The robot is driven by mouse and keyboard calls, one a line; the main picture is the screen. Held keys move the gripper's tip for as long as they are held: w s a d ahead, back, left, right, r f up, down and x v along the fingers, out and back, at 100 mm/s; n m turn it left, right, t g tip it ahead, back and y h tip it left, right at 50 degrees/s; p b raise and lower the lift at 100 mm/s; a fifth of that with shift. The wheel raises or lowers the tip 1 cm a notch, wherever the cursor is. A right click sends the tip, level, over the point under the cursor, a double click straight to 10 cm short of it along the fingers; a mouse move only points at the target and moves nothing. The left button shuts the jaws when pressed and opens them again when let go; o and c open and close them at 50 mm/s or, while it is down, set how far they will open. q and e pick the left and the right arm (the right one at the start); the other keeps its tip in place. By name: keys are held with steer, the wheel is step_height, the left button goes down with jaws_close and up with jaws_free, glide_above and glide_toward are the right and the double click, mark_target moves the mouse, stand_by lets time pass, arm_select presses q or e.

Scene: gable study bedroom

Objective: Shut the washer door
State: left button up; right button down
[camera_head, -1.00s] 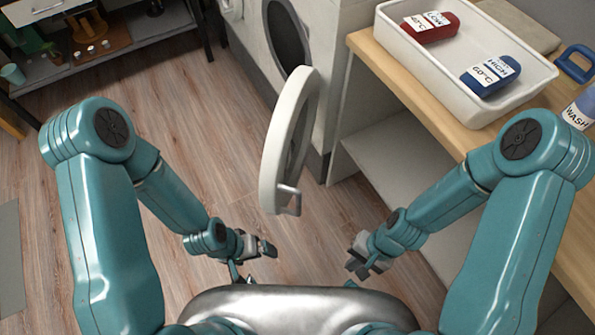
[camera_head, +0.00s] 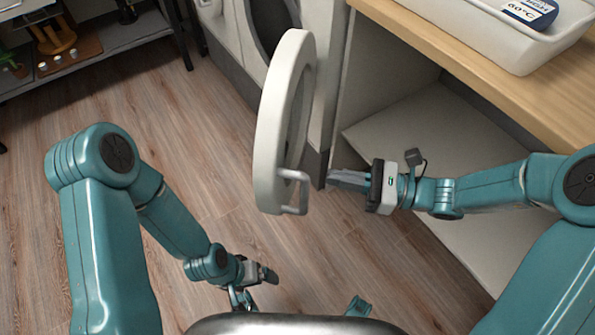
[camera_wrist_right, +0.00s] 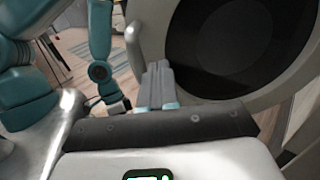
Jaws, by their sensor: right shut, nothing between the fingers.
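The round white washer door (camera_head: 268,135) stands swung open, away from the washer (camera_head: 318,75), in the middle of the head view. Its grey handle (camera_head: 297,192) is on the near edge. My right gripper (camera_head: 332,179) is shut and empty, just right of the handle, its fingers pointing left toward the door. A small gap shows between them. In the right wrist view the shut fingers (camera_wrist_right: 157,85) lie before the door's inner side (camera_wrist_right: 215,45), and the handle (camera_wrist_right: 136,48) is just left of them. My left gripper (camera_head: 262,276) is low near my body; its jaw opening is unclear.
A wooden counter (camera_head: 470,65) over an open shelf (camera_head: 420,120) stands to the right, with a white tray (camera_head: 470,40) holding a blue bottle (camera_head: 532,12). A dark shelf rack (camera_head: 110,55) is at the far left. The wooden floor left of the door is clear.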

steer(key=w+a+b, duration=0.1)
steer(key=a, duration=0.7)
steer(key=shift+w+a+b, duration=0.15)
steer(key=shift+w+b, duration=0.1)
steer(key=shift+b, duration=0.05)
steer(key=shift+a, duration=0.1)
